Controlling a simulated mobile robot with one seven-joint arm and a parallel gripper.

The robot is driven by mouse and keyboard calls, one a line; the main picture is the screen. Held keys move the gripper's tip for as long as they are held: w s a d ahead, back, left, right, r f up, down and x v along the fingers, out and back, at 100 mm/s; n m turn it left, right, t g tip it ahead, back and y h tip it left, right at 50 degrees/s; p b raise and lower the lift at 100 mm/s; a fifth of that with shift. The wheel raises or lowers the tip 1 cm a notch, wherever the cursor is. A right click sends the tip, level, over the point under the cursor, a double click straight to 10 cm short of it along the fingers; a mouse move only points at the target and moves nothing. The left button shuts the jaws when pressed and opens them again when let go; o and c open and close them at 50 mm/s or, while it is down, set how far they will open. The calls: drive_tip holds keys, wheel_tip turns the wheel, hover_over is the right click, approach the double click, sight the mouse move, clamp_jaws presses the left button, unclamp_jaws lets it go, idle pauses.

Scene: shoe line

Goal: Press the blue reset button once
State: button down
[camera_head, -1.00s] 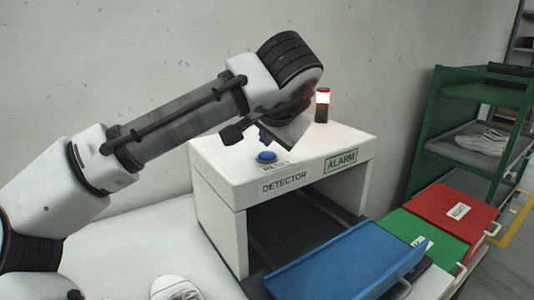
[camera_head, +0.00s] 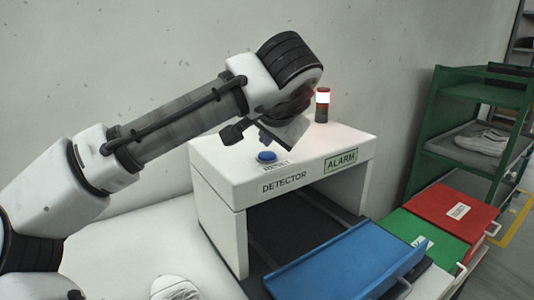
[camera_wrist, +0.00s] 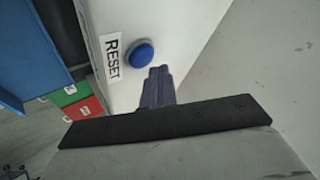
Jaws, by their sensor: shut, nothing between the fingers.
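The blue reset button (camera_head: 266,156) sits on top of the white detector box (camera_head: 220,180), beside a RESET label. The button also shows in the wrist view (camera_wrist: 141,53), just past the fingertips. My gripper (camera_head: 264,138) is above the box, slightly above and behind the button in the head view. In the wrist view my gripper (camera_wrist: 158,74) has its fingers shut together and empty. The fingertips appear close to the button but apart from it.
A lit red and white alarm lamp (camera_head: 322,105) stands on the box's back. Blue (camera_head: 350,262), green (camera_head: 432,238) and red (camera_head: 455,208) trays lie to the right. A green rack (camera_head: 431,130) holds shoes (camera_head: 483,142). A white shoe (camera_head: 175,288) lies on the table in front.

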sight(268, 157)
drive_tip(key=shift+f, duration=0.4)
drive_tip(key=shift+f+b, duration=0.55)
drive_tip(key=shift+b, duration=0.05)
idle(0.5)
drive_tip(key=shift+r, duration=0.1)
drive_tip(key=shift+r+p, duration=0.8)
drive_tip(key=shift+r, duration=0.05)
drive_tip(key=shift+r, duration=0.15)
wheel_tip(268, 157, up, 5)
drive_tip(key=p, duration=0.4)
idle(0.6)
